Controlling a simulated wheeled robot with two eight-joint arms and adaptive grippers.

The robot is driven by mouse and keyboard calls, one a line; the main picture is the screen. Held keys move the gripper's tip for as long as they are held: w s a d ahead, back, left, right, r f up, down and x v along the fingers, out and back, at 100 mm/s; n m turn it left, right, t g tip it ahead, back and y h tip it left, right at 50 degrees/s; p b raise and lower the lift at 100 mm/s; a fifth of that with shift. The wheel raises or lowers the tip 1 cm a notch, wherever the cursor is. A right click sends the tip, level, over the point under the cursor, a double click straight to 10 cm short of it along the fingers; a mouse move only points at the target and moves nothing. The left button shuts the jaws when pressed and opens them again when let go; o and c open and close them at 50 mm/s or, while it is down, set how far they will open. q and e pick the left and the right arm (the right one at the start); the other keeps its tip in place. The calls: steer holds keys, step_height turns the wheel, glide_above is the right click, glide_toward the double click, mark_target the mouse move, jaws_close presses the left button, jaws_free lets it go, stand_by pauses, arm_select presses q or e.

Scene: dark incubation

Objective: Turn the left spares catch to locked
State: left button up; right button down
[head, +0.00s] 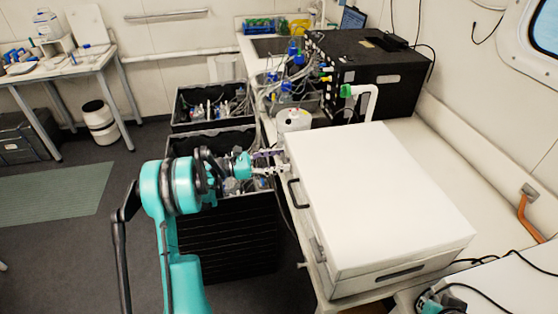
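A white-lidded case (385,195) stands on the bench right of centre, lid closed. Its left-facing side has a black handle (296,193) and a grey metal catch (318,250) near the front corner. My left gripper (272,161) is at the far end of that same side, near the case's back left corner. Its two fingers look apart, pointing at the case. Any catch at that end is hidden or too small to make out, so I cannot tell its position or whether the fingers touch it. My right gripper does not show.
Black crates (225,225) with bottles and tubing stand left of the bench, under my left arm. Behind the case are a white round tub (294,120), a white pipe with a green end (347,91) and a black instrument box (370,75). Cables lie at the lower right.

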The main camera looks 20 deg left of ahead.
arm_select(q)
steer(key=shift+m, duration=0.4)
steer(key=m+b, duration=0.2)
steer(key=m, duration=0.6)
steer(key=m+b, duration=0.2)
steer(key=m, duration=0.6)
steer(key=shift+s+d+f+m, duration=0.1)
steer(key=shift+s+f+m, duration=0.1)
steer(key=shift+m, duration=0.5)
steer(key=o, duration=1.2)
steer(key=shift+w, duration=0.1)
steer(key=shift+c, duration=0.2)
